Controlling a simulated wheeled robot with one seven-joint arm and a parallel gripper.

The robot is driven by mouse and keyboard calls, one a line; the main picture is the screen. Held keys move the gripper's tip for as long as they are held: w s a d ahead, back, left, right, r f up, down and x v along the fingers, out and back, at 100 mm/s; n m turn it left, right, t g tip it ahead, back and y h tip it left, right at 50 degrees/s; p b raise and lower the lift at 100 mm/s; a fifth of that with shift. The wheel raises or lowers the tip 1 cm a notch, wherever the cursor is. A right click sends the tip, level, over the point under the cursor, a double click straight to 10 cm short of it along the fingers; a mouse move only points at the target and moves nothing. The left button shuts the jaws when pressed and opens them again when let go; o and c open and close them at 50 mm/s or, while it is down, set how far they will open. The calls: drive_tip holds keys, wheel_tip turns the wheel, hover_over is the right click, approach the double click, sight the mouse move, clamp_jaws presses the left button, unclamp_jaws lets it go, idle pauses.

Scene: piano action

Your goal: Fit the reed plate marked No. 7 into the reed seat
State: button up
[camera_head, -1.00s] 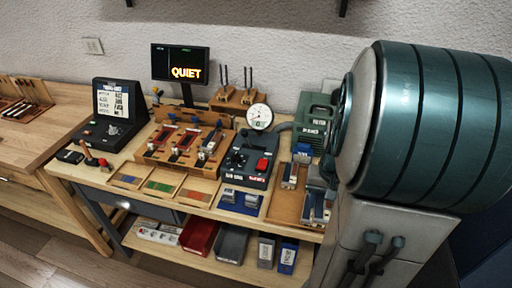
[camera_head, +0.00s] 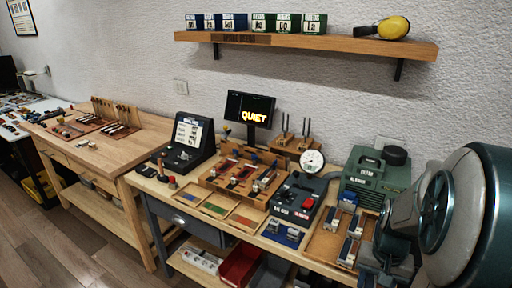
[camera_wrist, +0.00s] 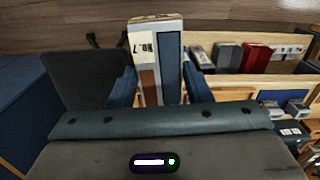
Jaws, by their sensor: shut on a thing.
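My gripper (camera_wrist: 160,88) is shut on the No. 7 reed plate (camera_wrist: 144,45), which shows in the wrist view as an upright block with a cream label, a brown stripe and a blue-grey stripe. The blue fingers stand on either side of it; its lower end is hidden by the gripper body. In the head view my arm is at the right edge and the held plate cannot be made out. A wooden fixture (camera_head: 205,176) with red and metal parts stands mid-bench; I cannot tell which part is the reed seat.
A dark control box with a red button (camera_head: 300,198) and a round gauge (camera_head: 312,162) stand right of the fixture. A tray (camera_head: 323,243) holds metal-and-blue blocks near my arm. A monitor (camera_head: 249,108) reads QUIET. A wall shelf (camera_head: 330,42) hangs above.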

drive_tip(key=w+a+f+n, duration=0.3)
drive_tip(key=w+a+f, duration=0.1)
drive_tip(key=w+a, duration=0.4)
drive_tip(key=w+a+f+n, duration=0.3)
drive_tip(key=w+a+f, duration=0.1)
drive_tip(key=w+a, duration=0.4)
drive_tip(key=shift+w, duration=0.3)
